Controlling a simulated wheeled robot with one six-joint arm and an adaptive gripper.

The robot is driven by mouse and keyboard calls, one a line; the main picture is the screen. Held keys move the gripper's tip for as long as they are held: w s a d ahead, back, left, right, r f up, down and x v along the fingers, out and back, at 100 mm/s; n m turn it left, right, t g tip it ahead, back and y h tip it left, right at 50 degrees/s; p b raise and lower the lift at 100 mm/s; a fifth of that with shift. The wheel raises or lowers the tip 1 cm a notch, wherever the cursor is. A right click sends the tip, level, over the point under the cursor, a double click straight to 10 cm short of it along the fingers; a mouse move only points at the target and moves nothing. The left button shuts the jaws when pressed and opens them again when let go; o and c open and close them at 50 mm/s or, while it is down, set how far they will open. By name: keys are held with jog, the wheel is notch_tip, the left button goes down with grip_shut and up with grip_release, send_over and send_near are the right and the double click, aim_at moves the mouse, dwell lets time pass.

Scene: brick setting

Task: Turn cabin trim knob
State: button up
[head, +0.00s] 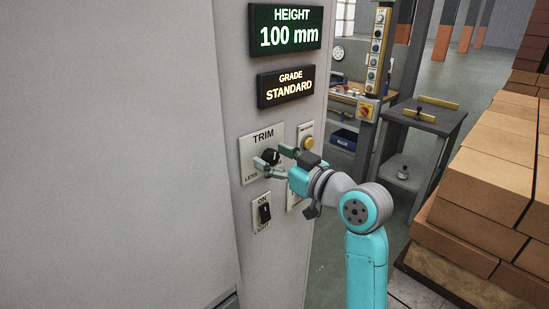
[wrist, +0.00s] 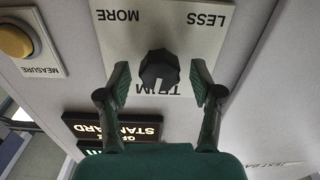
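The black trim knob (head: 271,156) is on a pale plate (head: 247,152) marked TRIM and LESS, on the grey cabin panel. In the wrist view, upside down, the dark faceted knob (wrist: 159,69) lies between LESS and MORE, with a light mark on its side toward the word TRIM. My gripper (wrist: 161,80) is open, one finger on each side of the knob, with a visible gap on both sides. In the head view my gripper (head: 273,158) is at the knob and partly covers the plate.
A yellow MEASURE button (head: 307,143) is to the right of the plate. A LIGHT switch (head: 264,212) is below. Above, displays read HEIGHT 100 mm (head: 285,28) and GRADE STANDARD (head: 287,87). Stacked bricks (head: 495,165) and a grey stand (head: 425,119) are at right.

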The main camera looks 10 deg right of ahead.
jog(key=v, duration=1.2)
jog(key=shift+f, duration=0.1)
